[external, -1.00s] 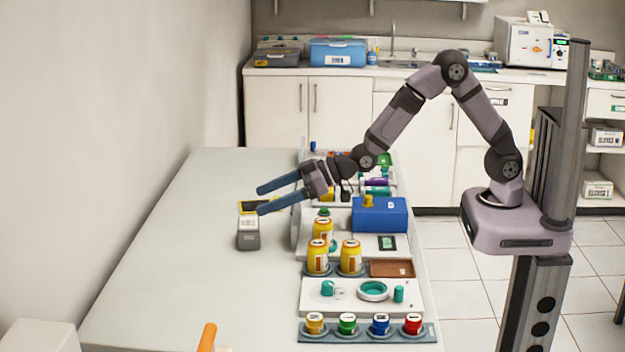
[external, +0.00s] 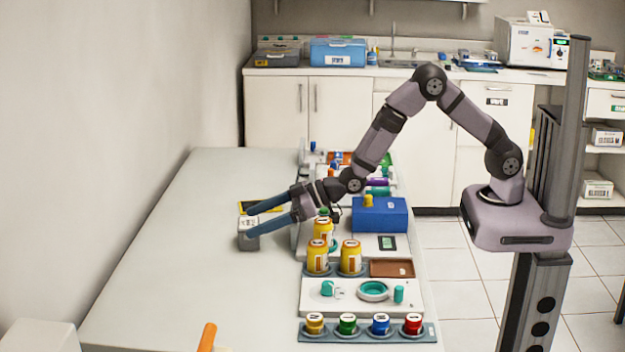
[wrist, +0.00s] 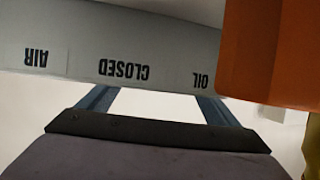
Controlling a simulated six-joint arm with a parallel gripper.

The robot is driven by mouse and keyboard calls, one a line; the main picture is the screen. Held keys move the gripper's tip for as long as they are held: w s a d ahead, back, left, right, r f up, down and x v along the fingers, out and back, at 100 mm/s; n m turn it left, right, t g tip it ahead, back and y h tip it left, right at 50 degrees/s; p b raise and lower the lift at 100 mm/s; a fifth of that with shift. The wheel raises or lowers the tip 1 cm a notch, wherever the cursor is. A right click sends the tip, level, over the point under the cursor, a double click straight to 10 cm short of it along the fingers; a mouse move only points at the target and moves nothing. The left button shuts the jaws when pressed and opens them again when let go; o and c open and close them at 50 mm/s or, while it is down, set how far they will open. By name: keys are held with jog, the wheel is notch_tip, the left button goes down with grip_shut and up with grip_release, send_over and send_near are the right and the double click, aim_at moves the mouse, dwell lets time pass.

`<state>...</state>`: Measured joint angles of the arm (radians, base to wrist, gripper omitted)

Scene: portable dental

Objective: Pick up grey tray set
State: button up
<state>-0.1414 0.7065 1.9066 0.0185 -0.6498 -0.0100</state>
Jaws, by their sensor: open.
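A small grey box-like item with a white label on top, seemingly the grey tray set (external: 248,243), sits on the pale table in the external view. My gripper (external: 245,219) is open, with its two long blue fingers reaching left. The nearer finger crosses over or beside the grey item's top; I cannot tell whether it touches. The farther finger lies behind it. In the wrist view the two blue fingers are apart, and a grey panel (wrist: 175,78) lettered AIR, CLOSED and OIL hides their tips. I cannot make out the grey tray set there.
A flat yellow-and-black item (external: 270,208) lies just behind the fingers. Yellow jars (external: 318,257), a blue box (external: 380,215) and coloured pots (external: 347,323) line the table's right side. An orange block (wrist: 268,50) fills the wrist view's upper right. The table's left side is clear.

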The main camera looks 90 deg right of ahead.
jog(key=shift+c, duration=0.3)
jog(key=c, duration=1.2)
jog(key=shift+r, duration=0.15)
